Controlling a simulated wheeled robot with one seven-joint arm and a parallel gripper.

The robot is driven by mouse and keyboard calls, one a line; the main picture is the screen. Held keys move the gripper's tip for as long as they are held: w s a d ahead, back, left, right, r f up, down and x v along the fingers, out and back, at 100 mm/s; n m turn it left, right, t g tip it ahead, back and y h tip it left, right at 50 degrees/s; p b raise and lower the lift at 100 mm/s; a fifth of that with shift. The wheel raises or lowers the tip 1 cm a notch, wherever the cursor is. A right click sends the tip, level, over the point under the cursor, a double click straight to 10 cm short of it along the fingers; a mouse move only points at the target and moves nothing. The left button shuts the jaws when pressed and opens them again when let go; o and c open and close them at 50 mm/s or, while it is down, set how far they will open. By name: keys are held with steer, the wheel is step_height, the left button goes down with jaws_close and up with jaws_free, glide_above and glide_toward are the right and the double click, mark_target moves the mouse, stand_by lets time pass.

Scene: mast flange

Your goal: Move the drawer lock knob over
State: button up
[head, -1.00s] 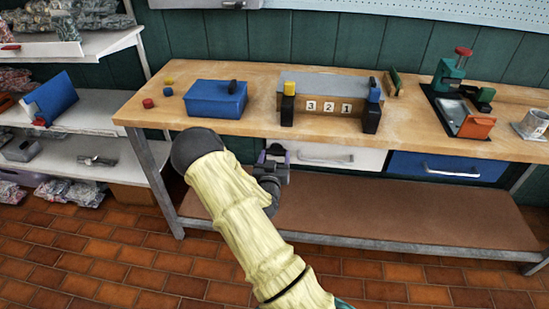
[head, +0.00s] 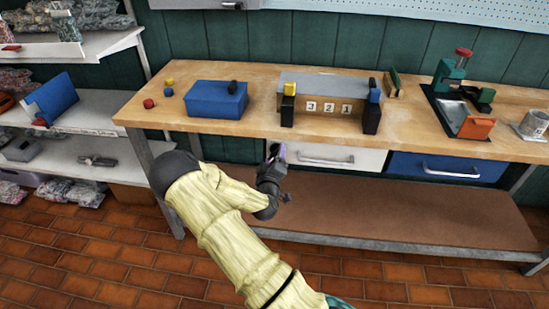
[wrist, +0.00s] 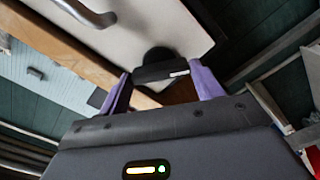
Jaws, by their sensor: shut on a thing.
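The drawer lock knob (wrist: 160,71) is a black bar with a white mark near one end, in front of a round black base on the white drawer front. It lies between the purple fingertips of my gripper (wrist: 161,84) in the wrist view, and the jaws are shut on it. In the head view my gripper (head: 275,153) is at the left end of the white drawer (head: 340,158), under the bench top, and hides the knob. The drawer looks closed.
A wooden bench top (head: 240,128) overhangs the drawer. A blue drawer (head: 440,167) is to its right. A blue box (head: 212,103) and a counter block with number tiles (head: 322,83) stand on the bench. A lower brown shelf (head: 380,212) is bare.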

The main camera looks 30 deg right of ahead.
steer(key=n, duration=0.7)
steer(key=shift+f, duration=0.1)
stand_by(0.5)
steer(key=o, duration=1)
steer(key=p+v, duration=0.1)
steer(key=v, duration=1.6)
steer(key=shift+s+a, duration=0.15)
steer(key=shift+a, duration=0.05)
